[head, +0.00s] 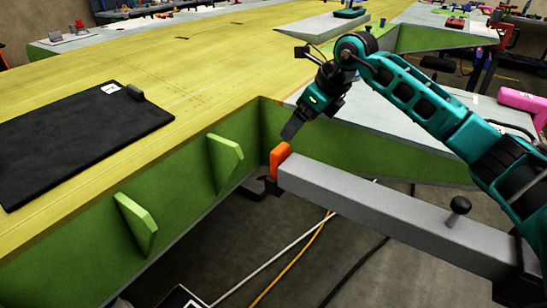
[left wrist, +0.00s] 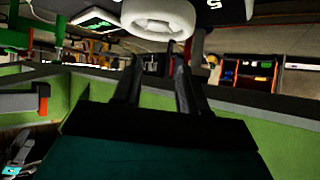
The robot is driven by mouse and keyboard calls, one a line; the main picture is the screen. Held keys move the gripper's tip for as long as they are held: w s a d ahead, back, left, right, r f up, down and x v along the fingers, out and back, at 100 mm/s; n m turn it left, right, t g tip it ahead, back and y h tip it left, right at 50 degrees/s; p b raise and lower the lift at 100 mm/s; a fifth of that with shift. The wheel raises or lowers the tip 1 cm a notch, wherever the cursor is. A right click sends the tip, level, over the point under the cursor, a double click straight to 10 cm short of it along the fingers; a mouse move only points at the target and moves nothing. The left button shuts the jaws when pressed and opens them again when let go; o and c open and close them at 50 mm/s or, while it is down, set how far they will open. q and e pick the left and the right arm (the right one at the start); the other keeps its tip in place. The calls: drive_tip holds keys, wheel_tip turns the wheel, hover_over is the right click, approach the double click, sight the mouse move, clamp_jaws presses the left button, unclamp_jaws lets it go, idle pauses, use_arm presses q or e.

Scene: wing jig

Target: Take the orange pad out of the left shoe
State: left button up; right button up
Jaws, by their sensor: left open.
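An orange piece at a grey beam's end (left wrist: 43,89), probably the pad, shows there at the left, away from the fingers.
A black mat (head: 85,140) lies on the yellow wing panel (head: 200,70). Two green ribs (head: 137,222) stick out from the green wall below it. Cables cross the floor under the beam.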

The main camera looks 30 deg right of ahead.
sight(283, 149)
use_arm(q)
drive_tip(key=shift+s+f, duration=0.35)
drive_tip(key=shift+s, duration=0.35)
use_arm(e)
drive_tip(key=x, duration=0.6)
drive_tip(key=shift+s, duration=0.25)
drive_tip(key=shift+w+a+f, duration=0.2)
drive_tip(key=shift+w+f, duration=0.05)
drive_tip(key=shift+f, duration=0.3)
use_arm(q)
drive_tip(key=shift+w+d+f+b, duration=0.1)
drive_tip(key=shift+w+f+b, duration=0.3)
drive_tip(key=shift+b, duration=0.3)
use_arm(e)
drive_tip(key=x, duration=0.4)
drive_tip(key=shift+d+f, duration=0.1)
drive_tip(key=shift+f, duration=0.35)
drive_tip(key=shift+w+f, duration=0.1)
drive_tip(key=shift+w, duration=0.05)
use_arm(q)
drive_tip(key=shift+s+f, duration=0.2)
use_arm(e)
drive_tip(key=c, duration=1.1)
